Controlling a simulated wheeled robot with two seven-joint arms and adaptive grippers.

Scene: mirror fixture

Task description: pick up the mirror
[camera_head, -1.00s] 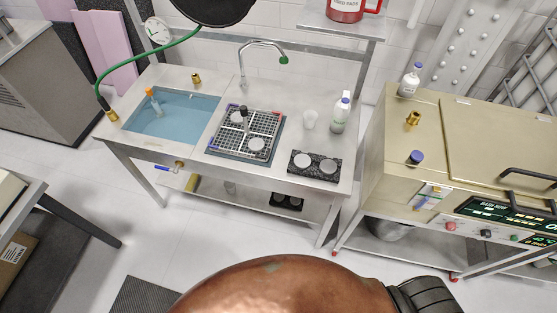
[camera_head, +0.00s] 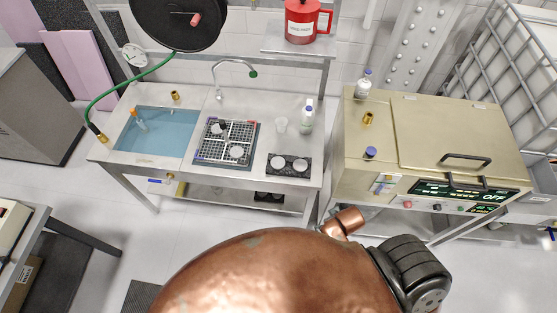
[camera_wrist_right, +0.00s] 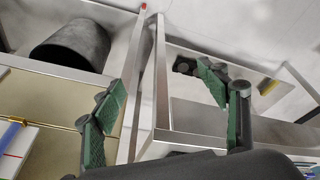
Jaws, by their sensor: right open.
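No piece is plainly marked as the mirror. Small round grey discs (camera_head: 236,151) lie in a gridded fixture (camera_head: 224,163) on the steel bench, which also holds a dark upright knob. Two more pale discs (camera_head: 279,163) sit on a black block (camera_head: 289,175) right of the fixture. In the right wrist view my right gripper (camera_wrist_right: 165,110) is open, its green-padded fingers apart. The gripper is low beside the steel frame (camera_wrist_right: 160,75), away from the discs on the bench top. My left gripper is in neither view.
A water basin (camera_head: 155,131) fills the bench's left part. A beige oven (camera_head: 430,130) stands right. In the wrist view a dark pot (camera_wrist_right: 70,45) is upper left.

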